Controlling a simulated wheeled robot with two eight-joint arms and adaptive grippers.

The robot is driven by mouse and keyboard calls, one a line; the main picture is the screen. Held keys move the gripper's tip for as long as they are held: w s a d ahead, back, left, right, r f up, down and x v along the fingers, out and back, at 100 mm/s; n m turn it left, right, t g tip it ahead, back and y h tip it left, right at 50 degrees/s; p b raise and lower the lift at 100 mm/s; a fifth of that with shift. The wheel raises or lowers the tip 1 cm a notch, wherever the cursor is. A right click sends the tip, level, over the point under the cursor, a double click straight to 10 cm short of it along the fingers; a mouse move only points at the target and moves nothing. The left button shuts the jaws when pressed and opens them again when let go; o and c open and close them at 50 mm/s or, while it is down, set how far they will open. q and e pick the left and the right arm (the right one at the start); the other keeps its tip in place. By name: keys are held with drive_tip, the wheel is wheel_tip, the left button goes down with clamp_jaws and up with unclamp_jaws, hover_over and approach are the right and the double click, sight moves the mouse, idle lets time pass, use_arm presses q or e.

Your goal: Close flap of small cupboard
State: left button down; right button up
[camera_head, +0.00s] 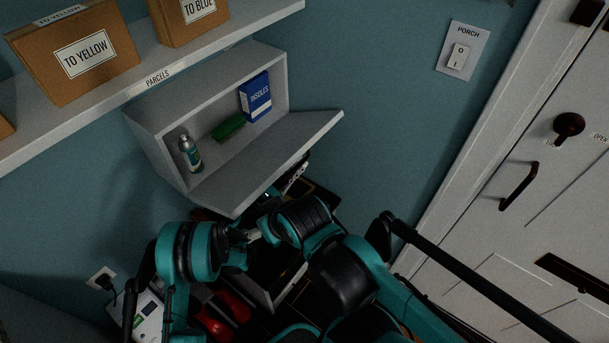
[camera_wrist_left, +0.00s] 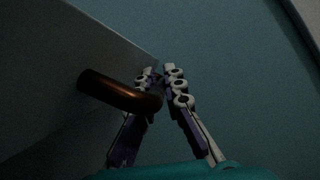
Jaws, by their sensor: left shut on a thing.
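The small cupboard (camera_head: 175,103) is a grey box on the wall under the parcels shelf. Its flap (camera_head: 265,165) is hinged at the bottom and hangs open, sloping out towards me. My left gripper (camera_head: 296,176) is below the flap's outer side, partly hidden by it. In the left wrist view, the fingers of my left gripper (camera_wrist_left: 158,80) are closed around the end of a copper-brown bar handle (camera_wrist_left: 112,90) on the flap's grey face (camera_wrist_left: 60,60).
Inside the cupboard are a bottle (camera_head: 190,153), a green item (camera_head: 229,127) and a blue insoles box (camera_head: 256,97). The parcels shelf (camera_head: 210,60) with cardboard boxes is above. A white door (camera_head: 530,150) stands at right. Red items (camera_head: 222,315) lie low down.

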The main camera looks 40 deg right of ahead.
use_arm(q)
drive_tip(key=w+r+n+t, duration=0.1)
drive_tip(key=w+r+n, duration=0.1)
drive_tip(key=r, duration=0.1)
drive_tip(key=w+a+r+n+t+p, duration=0.1)
drive_tip(key=w+r+n, duration=0.1)
drive_tip(key=r+n, duration=0.1)
drive_tip(key=w+r+n+t, duration=0.2)
drive_tip(key=r+n, duration=0.1)
drive_tip(key=r, duration=0.1)
drive_tip(key=shift+a+r+p, duration=0.1)
drive_tip(key=shift+a+p, duration=0.25)
drive_tip(key=w+a+r+n+t+y+p, duration=0.1)
drive_tip(key=w+a+r+n+t+y, duration=0.2)
drive_tip(key=w+n, duration=0.7)
drive_tip(key=shift+w+a+r+t+p, duration=0.2)
drive_tip(key=shift+w+r+t+p, duration=0.2)
drive_tip(key=shift+w+r+t, duration=0.85)
drive_tip(key=shift+s+r+g, duration=0.25)
drive_tip(key=shift+s+r, duration=0.05)
drive_tip(key=shift+s, duration=0.15)
drive_tip(key=c, duration=1.9)
unclamp_jaws()
drive_tip(key=shift+w+f, duration=0.1)
